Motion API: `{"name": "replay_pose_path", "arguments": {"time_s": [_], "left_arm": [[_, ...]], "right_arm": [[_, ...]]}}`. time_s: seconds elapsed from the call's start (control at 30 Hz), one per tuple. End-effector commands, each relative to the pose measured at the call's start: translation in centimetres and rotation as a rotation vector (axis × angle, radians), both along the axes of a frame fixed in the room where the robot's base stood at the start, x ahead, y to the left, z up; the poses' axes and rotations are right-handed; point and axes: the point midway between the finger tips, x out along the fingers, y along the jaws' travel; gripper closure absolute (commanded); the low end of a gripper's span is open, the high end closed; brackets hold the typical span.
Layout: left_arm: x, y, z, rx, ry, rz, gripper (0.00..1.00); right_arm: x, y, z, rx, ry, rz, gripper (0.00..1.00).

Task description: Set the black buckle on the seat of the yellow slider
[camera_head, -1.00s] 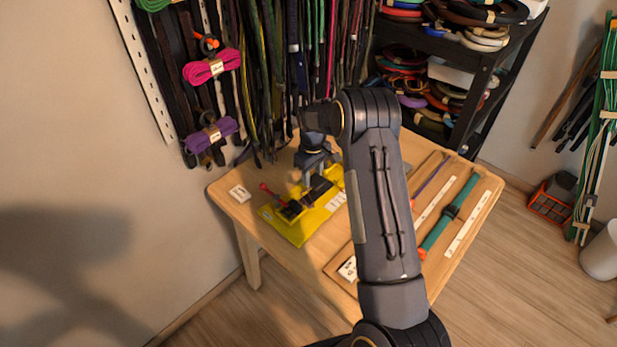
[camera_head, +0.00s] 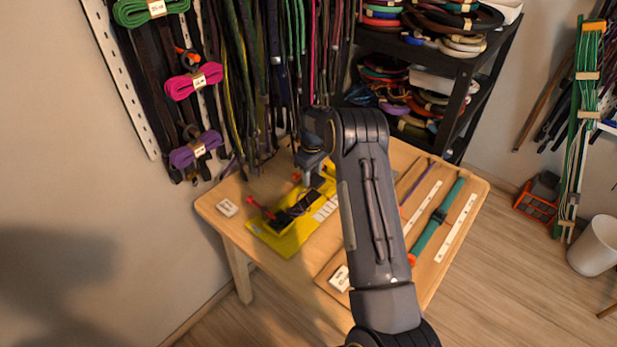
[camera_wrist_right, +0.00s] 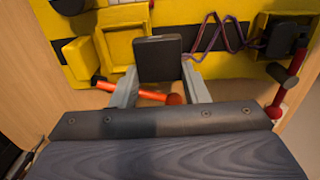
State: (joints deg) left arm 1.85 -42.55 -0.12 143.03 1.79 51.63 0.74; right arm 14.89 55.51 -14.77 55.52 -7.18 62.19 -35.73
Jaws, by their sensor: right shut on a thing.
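My right gripper (camera_head: 310,180) is over the far end of the yellow base (camera_head: 278,241) on the table. In the right wrist view its fingers (camera_wrist_right: 159,86) are shut on the black buckle (camera_wrist_right: 158,58), a flat dark block at the fingertips. The buckle is at the yellow blocks of the base; I cannot tell whether it touches the seat. A yellow block (camera_wrist_right: 82,58), perhaps part of the yellow slider, stands left of it. An orange-red rod (camera_wrist_right: 110,86) lies behind the fingers. My left gripper is not in view.
A purple cord (camera_wrist_right: 218,35) zigzags toward a black block (camera_wrist_right: 280,40) at the base's other end, beside a red-knobbed lever (camera_wrist_right: 286,88). A teal strap (camera_head: 437,220) lies on a wooden board to the right. A white label block (camera_head: 228,207) stands at the table's left.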

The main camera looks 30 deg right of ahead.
Motion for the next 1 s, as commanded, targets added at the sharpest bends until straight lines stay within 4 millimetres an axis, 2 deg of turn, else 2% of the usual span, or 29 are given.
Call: {"name": "replay_pose_path", "arguments": {"time_s": [0.6,1.0], "left_arm": [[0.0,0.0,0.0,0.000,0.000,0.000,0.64],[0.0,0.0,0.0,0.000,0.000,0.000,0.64]], "right_arm": [[1.0,-3.6,0.0,0.000,0.000,-0.001,0.80],[1.2,-4.1,0.0,0.000,0.000,0.001,0.80]]}}
